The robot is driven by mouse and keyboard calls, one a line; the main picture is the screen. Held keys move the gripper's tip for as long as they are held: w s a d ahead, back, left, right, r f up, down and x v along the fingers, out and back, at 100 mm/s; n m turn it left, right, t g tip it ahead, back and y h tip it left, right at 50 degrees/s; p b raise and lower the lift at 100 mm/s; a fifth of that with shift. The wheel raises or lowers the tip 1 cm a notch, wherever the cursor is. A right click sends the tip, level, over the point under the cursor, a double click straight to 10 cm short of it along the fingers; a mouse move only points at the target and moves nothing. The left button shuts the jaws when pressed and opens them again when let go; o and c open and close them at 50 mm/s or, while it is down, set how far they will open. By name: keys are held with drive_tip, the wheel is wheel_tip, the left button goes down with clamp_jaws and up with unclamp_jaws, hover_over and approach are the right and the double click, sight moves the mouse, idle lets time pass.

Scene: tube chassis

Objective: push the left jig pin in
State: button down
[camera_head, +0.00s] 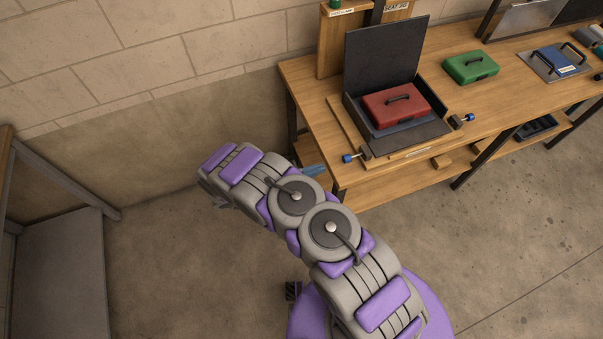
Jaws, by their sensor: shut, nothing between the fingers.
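The left jig pin (348,158) has a blue knob and a short dark shaft. It sticks out to the left of a small dark block (366,153) at the front left corner of the wooden jig board (398,155). A matching right pin (469,118) sticks out at the board's right end. An open dark case (440,127) with a red box (396,105) in it sits on the board. My gripper (221,203) is shut and mostly hidden under the end of my arm. It is well left of the left pin, off the bench, touching nothing that I can see.
The wooden bench (425,88) also holds a green box (470,67) and a blue box (556,60) further right. A lower shelf (382,186) runs beneath its front. A grey cabinet (60,270) stands at the left.

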sight(344, 160)
drive_tip(key=x, duration=0.4)
drive_tip(key=shift+w+f+b, duration=0.1)
drive_tip(key=shift+f+b, duration=0.05)
drive_tip(key=shift+b, duration=0.25)
drive_tip(key=shift+w+d, duration=0.4)
drive_tip(key=shift+d, duration=1.15)
drive_tip(key=shift+w+d, duration=0.1)
drive_tip(key=shift+w, duration=0.1)
